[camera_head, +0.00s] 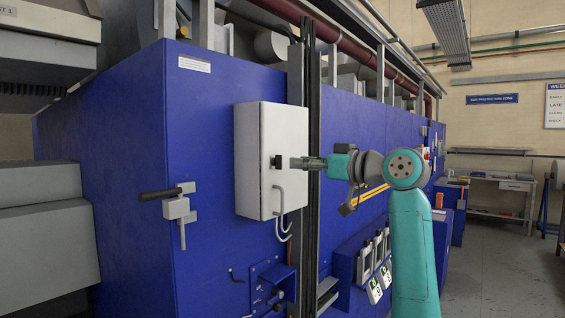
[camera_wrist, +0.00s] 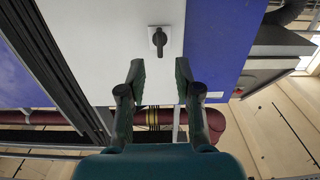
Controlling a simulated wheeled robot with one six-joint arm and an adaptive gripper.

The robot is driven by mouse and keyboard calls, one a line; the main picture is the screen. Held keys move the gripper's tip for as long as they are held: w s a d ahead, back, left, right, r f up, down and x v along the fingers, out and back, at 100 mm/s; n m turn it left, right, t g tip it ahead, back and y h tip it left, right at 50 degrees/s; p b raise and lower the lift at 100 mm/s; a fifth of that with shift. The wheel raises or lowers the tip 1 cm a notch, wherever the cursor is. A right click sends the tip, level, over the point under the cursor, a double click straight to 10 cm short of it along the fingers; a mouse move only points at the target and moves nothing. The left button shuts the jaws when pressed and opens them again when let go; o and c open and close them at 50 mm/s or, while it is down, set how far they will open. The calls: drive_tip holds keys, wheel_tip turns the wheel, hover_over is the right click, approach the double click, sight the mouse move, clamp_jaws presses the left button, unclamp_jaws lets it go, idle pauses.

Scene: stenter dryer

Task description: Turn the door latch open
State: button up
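A white cabinet (camera_head: 256,185) is mounted on the blue machine side. My gripper (camera_head: 297,163) points at the latch from the right. In the wrist view my gripper (camera_wrist: 160,72) has its two dark fingers apart with nothing between them. The latch lies beyond the fingertips, roughly centred between them, and appears untouched.
A dark vertical rail (camera_head: 305,215) runs beside the white cabinet. A black-handled grey latch (camera_head: 176,207) is on the blue panel at left. A row of control units (camera_head: 374,258) sticks out below my arm. Open floor (camera_head: 500,265) lies at right.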

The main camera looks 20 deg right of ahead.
sight(278, 162)
drive_tip(key=x, duration=0.6)
drive_tip(key=shift+w+a, duration=0.25)
clamp_jaws()
